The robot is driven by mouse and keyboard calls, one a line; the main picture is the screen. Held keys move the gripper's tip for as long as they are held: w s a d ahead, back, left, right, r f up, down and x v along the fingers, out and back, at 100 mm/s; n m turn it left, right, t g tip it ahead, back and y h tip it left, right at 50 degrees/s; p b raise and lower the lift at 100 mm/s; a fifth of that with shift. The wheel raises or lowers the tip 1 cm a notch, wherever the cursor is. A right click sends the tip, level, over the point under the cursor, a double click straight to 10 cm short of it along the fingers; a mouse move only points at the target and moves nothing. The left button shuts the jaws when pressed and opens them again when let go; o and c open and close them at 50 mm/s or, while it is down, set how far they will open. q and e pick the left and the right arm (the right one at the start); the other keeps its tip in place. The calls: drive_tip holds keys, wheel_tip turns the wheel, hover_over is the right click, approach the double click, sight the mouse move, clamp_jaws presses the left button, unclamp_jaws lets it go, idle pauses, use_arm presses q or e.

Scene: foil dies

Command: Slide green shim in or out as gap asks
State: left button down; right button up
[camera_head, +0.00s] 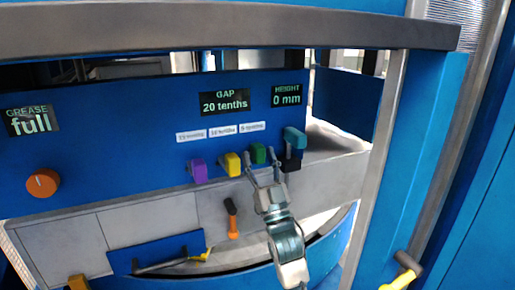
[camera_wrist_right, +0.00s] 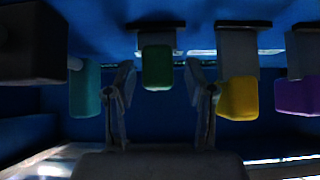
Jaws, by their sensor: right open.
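The green shim (camera_head: 258,153) sticks out of the blue panel, between the yellow shim (camera_head: 232,164) and the teal handle (camera_head: 295,137). My right gripper (camera_head: 263,170) is open just in front of and below the green shim. In the right wrist view the green block (camera_wrist_right: 157,68) lies between the two spread fingers of my gripper (camera_wrist_right: 160,90), and neither finger visibly touches it. The gap display (camera_head: 224,102) reads "20 tenths". My left gripper is not in view.
A purple block (camera_head: 198,170) is left of the yellow one. A black block (camera_head: 291,163) sits below the teal handle. The height display (camera_head: 287,95) reads "0 mm"; the grease display (camera_head: 31,120) reads "full". An orange knob (camera_head: 43,182) is at left. A grey frame post (camera_head: 376,160) stands at right.

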drive_tip(key=shift+x, duration=0.9)
drive_tip(key=shift+d, duration=0.1)
drive_tip(key=shift+c, duration=0.7)
clamp_jaws()
drive_tip(key=shift+d, duration=0.1)
